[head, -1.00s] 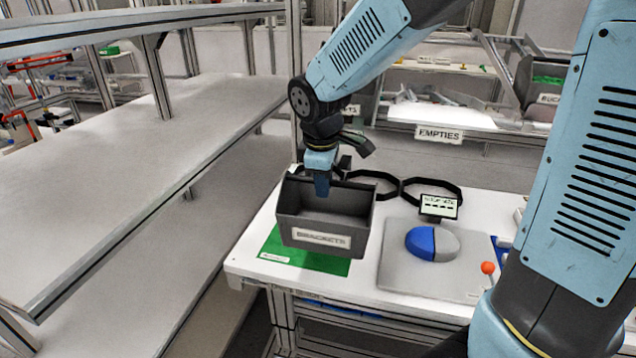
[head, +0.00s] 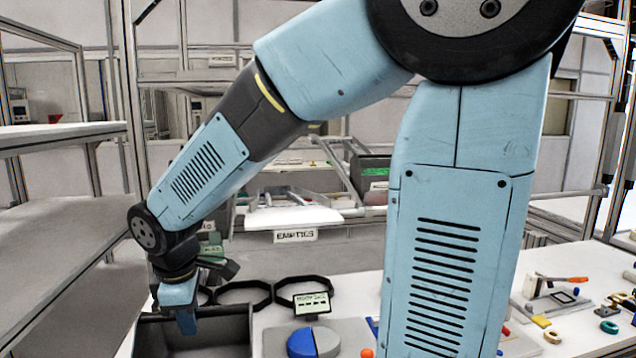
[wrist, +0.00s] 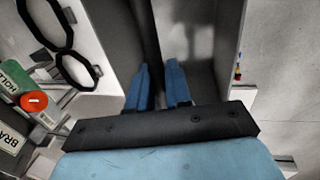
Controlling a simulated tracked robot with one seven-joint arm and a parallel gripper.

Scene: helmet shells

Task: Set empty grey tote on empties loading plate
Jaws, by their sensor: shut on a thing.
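The grey tote (head: 236,328) is at the lower left of the head view, with its front and base cut off by the frame edge. Its inside looks empty. My gripper (head: 186,325) reaches down over it and is shut on its wall. In the wrist view my two blue fingers (wrist: 160,85) straddle that wall, with the tote's grey inner faces (wrist: 200,45) beyond them. I cannot tell whether the tote is clear of the table. The white empties plate (head: 290,218) lies farther back, on the rack above the EMPTIES label (head: 295,236).
Grey shelving (head: 60,210) stands at the left. Metal frame bars rise near the plate.

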